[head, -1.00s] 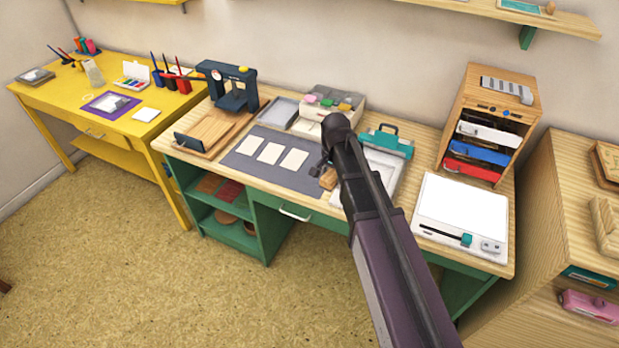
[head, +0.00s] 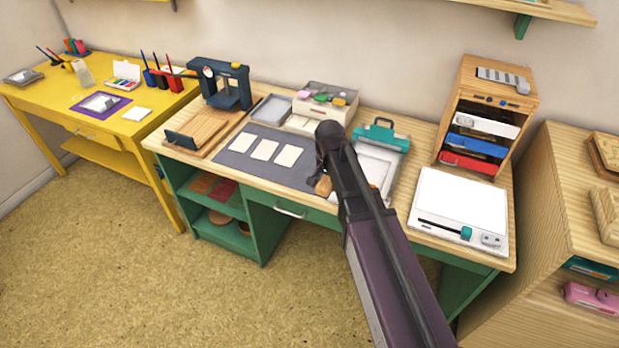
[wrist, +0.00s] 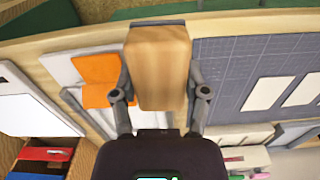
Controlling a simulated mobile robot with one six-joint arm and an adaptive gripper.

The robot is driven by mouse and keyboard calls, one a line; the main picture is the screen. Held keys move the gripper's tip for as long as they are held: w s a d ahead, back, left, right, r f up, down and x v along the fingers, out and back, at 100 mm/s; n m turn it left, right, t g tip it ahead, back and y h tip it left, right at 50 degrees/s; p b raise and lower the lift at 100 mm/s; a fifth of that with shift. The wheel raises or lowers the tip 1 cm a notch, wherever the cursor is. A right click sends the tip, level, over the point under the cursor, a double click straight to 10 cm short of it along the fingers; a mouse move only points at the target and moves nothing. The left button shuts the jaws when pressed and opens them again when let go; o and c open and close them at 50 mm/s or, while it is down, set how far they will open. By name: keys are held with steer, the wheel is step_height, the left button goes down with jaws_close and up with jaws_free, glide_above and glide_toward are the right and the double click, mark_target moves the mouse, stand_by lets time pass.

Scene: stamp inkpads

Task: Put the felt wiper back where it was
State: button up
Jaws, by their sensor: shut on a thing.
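My gripper (wrist: 160,88) is shut on a light wooden block, which I take to be the felt wiper (wrist: 158,62). Its fingers grip the block on both sides. No felt face can be seen from here. In the head view the wiper (head: 323,186) shows as a small brown piece under the end of my arm, near the right front corner of the dark grey mat (head: 232,159). My gripper (head: 321,170) is mostly hidden there by my arm. Whether the wiper touches the desk, I cannot tell.
A white tray with a teal clamp (head: 382,136) lies right of the gripper; the wrist view shows an orange flat piece (wrist: 100,80) there. Pale cards (head: 264,149) lie on the mat. A box with coloured pads (head: 325,104) stands behind. A white board (head: 460,200) is farther right.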

steer(key=shift+s+f+n+b, duration=0.2)
steer(key=shift+f+b, duration=0.1)
steer(key=shift+f, duration=0.2)
steer(key=shift+s+f+n+b, duration=0.1)
steer(key=shift+s+f+b, duration=0.15)
steer(key=shift+f, duration=0.2)
steer(key=shift+w, duration=0.2)
steer(key=b, duration=0.1)
glide_above(312, 172)
steer(key=shift+w+a+f, duration=0.1)
steer(key=shift+f, duration=0.6)
steer(key=shift+f+b, duration=1.8)
steer(key=shift+b, duration=0.15)
steer(key=shift+f, duration=0.15)
steer(key=o, duration=1)
